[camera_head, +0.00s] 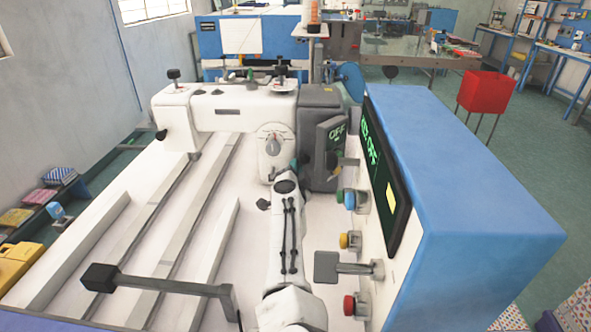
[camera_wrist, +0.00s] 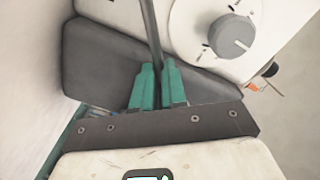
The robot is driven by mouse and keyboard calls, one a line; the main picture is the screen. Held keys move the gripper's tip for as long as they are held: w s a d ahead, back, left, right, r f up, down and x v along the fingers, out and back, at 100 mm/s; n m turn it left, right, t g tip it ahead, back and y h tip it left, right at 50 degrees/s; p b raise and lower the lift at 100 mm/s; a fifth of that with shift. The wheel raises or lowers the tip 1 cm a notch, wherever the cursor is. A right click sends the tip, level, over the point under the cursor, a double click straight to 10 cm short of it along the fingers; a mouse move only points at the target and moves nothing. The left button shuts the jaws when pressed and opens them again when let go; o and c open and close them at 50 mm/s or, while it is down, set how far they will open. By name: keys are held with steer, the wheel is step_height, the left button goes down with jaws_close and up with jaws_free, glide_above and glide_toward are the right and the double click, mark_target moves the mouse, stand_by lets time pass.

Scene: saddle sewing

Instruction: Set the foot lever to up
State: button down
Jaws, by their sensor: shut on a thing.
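The foot lever (camera_wrist: 151,28) is a thin dark bar in the wrist view, running down from the top edge to between my fingertips. My gripper (camera_wrist: 157,76), with two green fingers, is shut on its lower end. The fingers hide the part of the lever between them. In the head view my arm reaches to the front of the white sewing machine head (camera_head: 232,112). There the arm hides most of the gripper, and I cannot make out the lever. The lever's exact setting cannot be told.
A grey dial (camera_wrist: 231,36) on a white round face sits close right of the lever. A blue control cabinet (camera_head: 475,180) with coloured buttons and a screen stands right of my arm. A black-ended bar (camera_head: 160,284) crosses the front left. The white bed to the left has long rails.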

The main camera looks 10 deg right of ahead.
steer(key=shift+d+r+h, duration=0.3)
steer(key=shift+d+r, duration=0.1)
steer(key=shift+d, duration=0.25)
steer(key=c, duration=0.9)
jaws_free()
steer(key=a+p+v, duration=0.1)
steer(key=p+v, duration=0.3)
steer(key=v, duration=0.7)
steer(key=shift+a+f, duration=0.2)
steer(key=shift+f, duration=0.05)
steer(key=shift+w, duration=0.1)
